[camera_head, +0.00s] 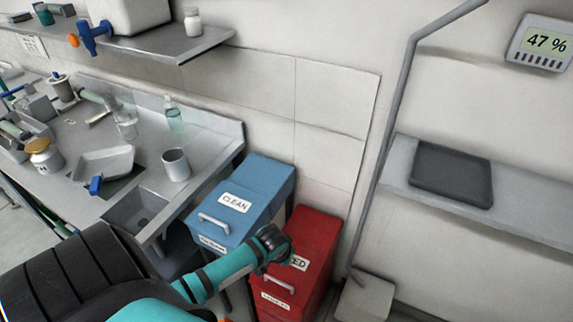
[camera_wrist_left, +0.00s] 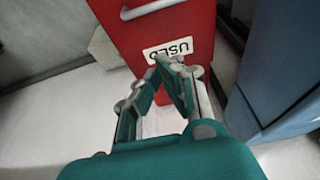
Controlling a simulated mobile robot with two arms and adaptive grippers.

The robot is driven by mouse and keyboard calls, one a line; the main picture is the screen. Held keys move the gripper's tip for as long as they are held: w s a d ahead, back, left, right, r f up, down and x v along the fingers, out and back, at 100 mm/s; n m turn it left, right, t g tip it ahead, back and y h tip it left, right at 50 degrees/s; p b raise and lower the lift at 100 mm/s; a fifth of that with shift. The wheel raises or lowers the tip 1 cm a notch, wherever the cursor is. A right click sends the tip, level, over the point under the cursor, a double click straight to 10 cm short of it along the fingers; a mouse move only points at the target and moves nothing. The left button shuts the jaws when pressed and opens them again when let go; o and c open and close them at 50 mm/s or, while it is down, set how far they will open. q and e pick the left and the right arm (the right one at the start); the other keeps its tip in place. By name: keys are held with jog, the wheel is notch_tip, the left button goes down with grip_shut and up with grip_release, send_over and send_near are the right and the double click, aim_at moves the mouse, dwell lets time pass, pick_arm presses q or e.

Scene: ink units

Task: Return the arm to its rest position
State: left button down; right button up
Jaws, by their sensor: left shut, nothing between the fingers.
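My left gripper (camera_wrist_left: 172,62) shows in the left wrist view with its teal fingers drawn together at the tips and nothing between them. Its tips overlap the lower edge of the "USED" label on the red bin (camera_wrist_left: 190,20) in that picture; I cannot tell the gap between them. In the head view my teal left arm reaches in from the lower left and its dark joint covers part of the red bin (camera_head: 318,240). The left fingers cannot be made out in the head view. My right gripper is in neither view.
A blue bin (camera_head: 258,178) labelled "CLEAN" stands left of the red one. A counter with a sink (camera_head: 138,205) and a grey cup (camera_head: 176,165) is at left. A wall shelf (camera_head: 520,222) holds a dark tray (camera_head: 452,175). A grey pole (camera_head: 392,130) stands between.

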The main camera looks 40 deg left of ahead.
pick_arm(q)
jog(key=s+d+r+m+h, duration=0.1)
jog(key=s+d+r+m, duration=0.4)
jog(key=s+d+r, duration=0.95)
jog(key=s+a+f+g+b, duration=0.1)
jog(key=s+f, duration=0.1)
jog(key=f, duration=1.2)
jog(key=s+a+f+g, duration=0.1)
jog(key=s+f, duration=0.1)
jog(key=f, duration=1.2)
jog(key=s+a+f+b, duration=0.1)
jog(key=s+a+f, duration=0.1)
jog(key=s+f, duration=1.4)
jog(key=shift+a+f+g, duration=0.35)
jog(key=shift+f+g, duration=0.05)
jog(key=shift+f, duration=0.05)
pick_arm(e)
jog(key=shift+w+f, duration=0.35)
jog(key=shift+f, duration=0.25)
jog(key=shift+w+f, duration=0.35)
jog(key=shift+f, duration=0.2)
